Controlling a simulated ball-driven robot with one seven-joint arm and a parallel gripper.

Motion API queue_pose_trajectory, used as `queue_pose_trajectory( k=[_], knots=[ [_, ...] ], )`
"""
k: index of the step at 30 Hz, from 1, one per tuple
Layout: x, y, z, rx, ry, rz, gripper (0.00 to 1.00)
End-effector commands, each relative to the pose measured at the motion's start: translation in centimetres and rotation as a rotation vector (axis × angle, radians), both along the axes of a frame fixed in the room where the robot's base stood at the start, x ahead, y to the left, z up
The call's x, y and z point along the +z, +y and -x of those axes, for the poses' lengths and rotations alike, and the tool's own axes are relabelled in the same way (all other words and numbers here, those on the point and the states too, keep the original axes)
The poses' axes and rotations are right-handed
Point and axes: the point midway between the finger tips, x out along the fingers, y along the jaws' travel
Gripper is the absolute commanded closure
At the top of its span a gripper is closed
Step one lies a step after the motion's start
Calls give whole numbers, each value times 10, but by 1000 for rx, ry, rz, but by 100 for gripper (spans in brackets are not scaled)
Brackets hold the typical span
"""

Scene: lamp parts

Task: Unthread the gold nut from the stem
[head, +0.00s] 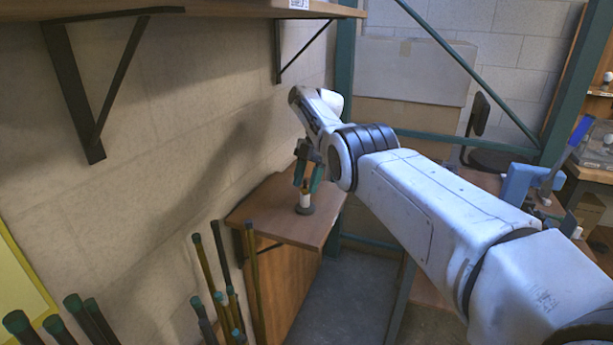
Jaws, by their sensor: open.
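A small lamp part stands upright on the brown wooden shelf top (270,208) in the head view. Its pale stem (305,201) rises from a round dark base (305,210). A small brownish-gold piece at the stem's top, which looks like the gold nut (306,187), sits between my fingers. My gripper (308,184) points down from above with its two greenish fingers apart, one on each side of the stem's top. I cannot tell whether either finger touches the nut. The nut's threads are too small to see.
A block wall stands close behind the shelf on the left. Several upright poles with green ends (215,300) stand in front of it. A bracketed upper shelf (230,8) hangs overhead. A green metal frame (345,60) and a cardboard box (415,70) are behind.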

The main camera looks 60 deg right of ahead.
Motion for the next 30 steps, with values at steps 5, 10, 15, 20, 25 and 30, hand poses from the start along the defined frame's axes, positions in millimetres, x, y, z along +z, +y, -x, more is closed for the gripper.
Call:
queue_pose_trajectory(
  k=[5, 10, 15, 20, 25, 30],
  knots=[
    [2, 0, 0, -14, 0, -1, 53],
    [2, 0, 1, -26, 2, -1, 53],
    [1, 1, 2, -40, 4, -2, 53],
    [1, 1, 3, -53, 5, -2, 53],
    [0, 1, 3, -71, 5, -2, 53],
    [1, 1, 3, -89, 6, -2, 53]
  ],
)
